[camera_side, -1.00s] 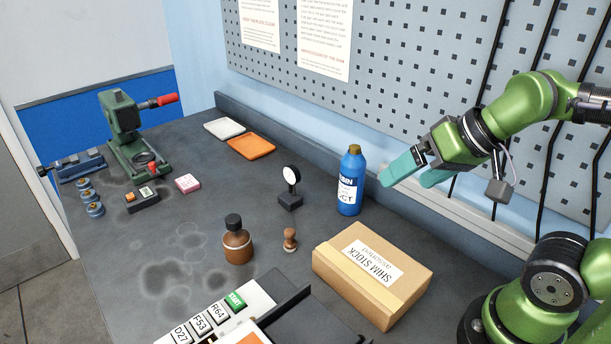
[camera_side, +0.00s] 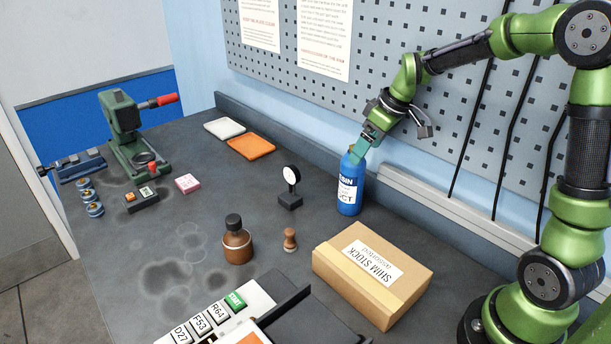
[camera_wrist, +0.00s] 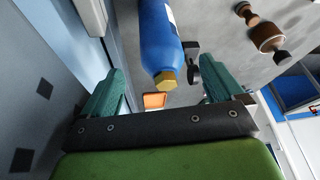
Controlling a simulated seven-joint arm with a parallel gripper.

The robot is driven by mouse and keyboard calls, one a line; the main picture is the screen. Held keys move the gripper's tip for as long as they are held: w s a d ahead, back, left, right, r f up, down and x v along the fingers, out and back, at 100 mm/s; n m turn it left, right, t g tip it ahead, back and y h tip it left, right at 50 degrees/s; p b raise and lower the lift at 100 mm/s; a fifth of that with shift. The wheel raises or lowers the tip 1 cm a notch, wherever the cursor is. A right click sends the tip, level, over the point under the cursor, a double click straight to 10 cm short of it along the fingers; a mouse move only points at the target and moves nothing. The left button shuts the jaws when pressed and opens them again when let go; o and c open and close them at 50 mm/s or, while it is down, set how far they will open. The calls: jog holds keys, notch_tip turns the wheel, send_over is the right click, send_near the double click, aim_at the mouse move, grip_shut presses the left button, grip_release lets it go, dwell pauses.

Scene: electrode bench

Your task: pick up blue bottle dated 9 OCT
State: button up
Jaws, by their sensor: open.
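The blue bottle (camera_side: 349,190) stands upright on the dark bench near the back wall, with a white label partly readable as "...CT"; I cannot read its full date. My gripper (camera_side: 359,150) is at the top of the bottle, tilted down, and one finger hides part of the cap. In the wrist view the blue bottle (camera_wrist: 161,40) with its yellow cap lies between the two teal fingers of my gripper (camera_wrist: 160,92). The fingers are wide apart, with a gap to the bottle on both sides.
A dial gauge (camera_side: 290,188) stands just left of the bottle. A cardboard box (camera_side: 372,273) sits in front of it. A brown bottle (camera_side: 237,243) and a wooden stamp (camera_side: 290,240) stand further left. A pegboard (camera_side: 400,80) rises behind the bench.

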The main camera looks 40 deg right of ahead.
aim_at(352, 180)
jog(key=shift+w+r+n, duration=0.1)
jog(key=shift+n, duration=0.5)
jog(key=shift+w+a+f, duration=0.1)
jog(key=shift+w+f, duration=0.05)
jog(key=shift+f, duration=0.2)
jog(key=x, duration=0.6)
jog(key=shift+f, duration=0.2)
jog(key=shift+w+a+r, duration=0.1)
jog(key=shift+w+a, duration=0.05)
jog(key=shift+w, duration=0.05)
grip_shut()
